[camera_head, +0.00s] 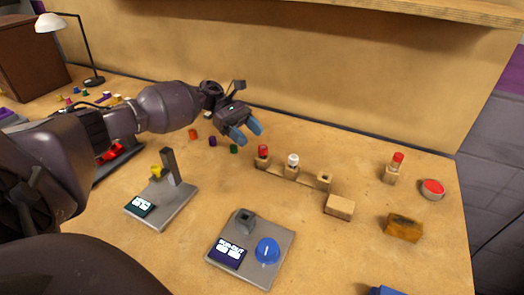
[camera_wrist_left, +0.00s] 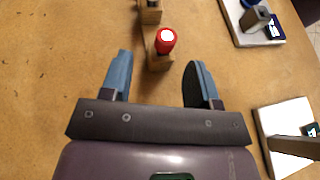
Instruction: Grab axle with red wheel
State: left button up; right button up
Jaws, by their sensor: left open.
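An axle with a red wheel (camera_head: 263,150) stands upright in the left end of a low wooden rack (camera_head: 282,173). An axle with a white wheel (camera_head: 293,159) stands beside it in the middle holder, and the right holder looks empty. Another red-topped piece (camera_head: 397,162) stands on a separate wooden block at the right. My left gripper (camera_head: 246,130) is open and empty, above and a little left of the rack. In the left wrist view the red wheel (camera_wrist_left: 166,40) shows ahead, around the gap between the open fingertips (camera_wrist_left: 158,62), apart from both. My right gripper is out of view.
A grey stand with an upright post (camera_head: 172,168) and a grey base with a blue knob (camera_head: 267,251) stand in front. A wooden block (camera_head: 340,206), a brown block (camera_head: 403,228) and a red button (camera_head: 432,189) lie right. Small coloured pieces lie left of the rack.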

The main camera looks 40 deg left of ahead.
aim_at(263, 157)
pick_arm(q)
jog(key=d, duration=0.2)
jog(key=d+f, duration=0.1)
jog(key=shift+s+d+p, duration=0.15)
jog(key=shift+s+p, duration=0.15)
jog(key=shift+s, duration=0.1)
jog(key=shift+d+f, duration=0.35)
jog(key=shift+d, duration=0.2)
jog(key=shift+c, duration=0.2)
jog(key=c, duration=1)
